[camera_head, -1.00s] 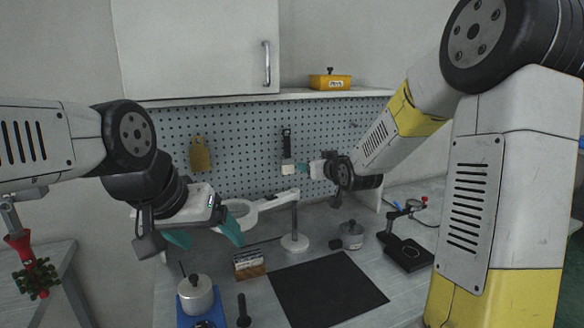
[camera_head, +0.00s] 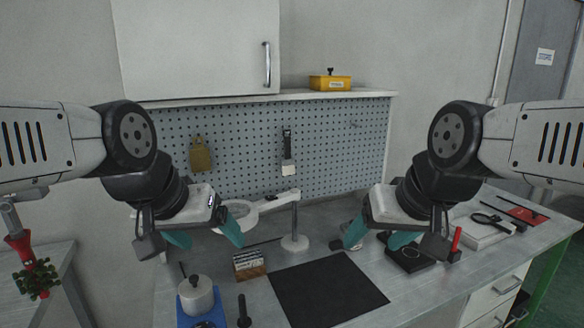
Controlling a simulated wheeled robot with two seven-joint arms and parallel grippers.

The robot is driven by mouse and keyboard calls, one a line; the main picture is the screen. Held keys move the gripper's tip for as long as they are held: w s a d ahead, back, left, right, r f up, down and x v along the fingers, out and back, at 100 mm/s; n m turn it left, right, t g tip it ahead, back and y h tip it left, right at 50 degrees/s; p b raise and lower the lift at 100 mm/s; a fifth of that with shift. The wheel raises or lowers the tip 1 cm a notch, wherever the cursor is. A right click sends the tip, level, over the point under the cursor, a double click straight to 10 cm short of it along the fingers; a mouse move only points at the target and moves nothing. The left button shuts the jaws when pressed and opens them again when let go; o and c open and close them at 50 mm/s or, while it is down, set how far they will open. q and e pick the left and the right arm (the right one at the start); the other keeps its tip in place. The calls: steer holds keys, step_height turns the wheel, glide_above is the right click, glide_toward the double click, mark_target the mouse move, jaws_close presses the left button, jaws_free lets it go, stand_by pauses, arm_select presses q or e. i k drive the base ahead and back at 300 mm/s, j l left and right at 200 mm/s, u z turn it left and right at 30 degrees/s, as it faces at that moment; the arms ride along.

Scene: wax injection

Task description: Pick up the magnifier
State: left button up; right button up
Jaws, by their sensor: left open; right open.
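A small black magnifier (camera_head: 487,218) with a round head lies on a pale flat block or tray on the right part of the table. My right gripper (camera_head: 380,240) is open and empty above the table, left of the magnifier and clearly apart from it. My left gripper (camera_head: 205,237) is open and empty at the left, far from the magnifier. A white ring-headed magnifier lamp (camera_head: 295,242) stands on a round base between my grippers, its ring partly behind my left gripper.
A black mat (camera_head: 328,290) lies at the front middle. A pot (camera_head: 196,296) on a blue base and a wooden block of cards (camera_head: 249,266) stand left. A black device (camera_head: 408,256) sits under my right gripper, and a red upright handle (camera_head: 456,239) stands near it.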

mark_target(481, 219)
steer(key=z, duration=1.45)
steer(key=i+l+u, duration=0.1)
steer(key=u, duration=0.75)
steer(key=i+l+u, duration=0.25)
steer(key=l+u, duration=0.25)
steer(key=l, duration=0.15)
steer(key=i+l+u, duration=0.2)
steer(key=l, duration=0.15)
steer(key=l+u, duration=0.25)
steer(key=l, duration=0.15)
steer(key=i+l, duration=0.1)
steer(key=l, duration=0.55)
steer(key=l+u, duration=0.1)
steer(key=l, duration=0.5)
steer(key=i+l, duration=0.15)
steer(key=l, duration=0.5)
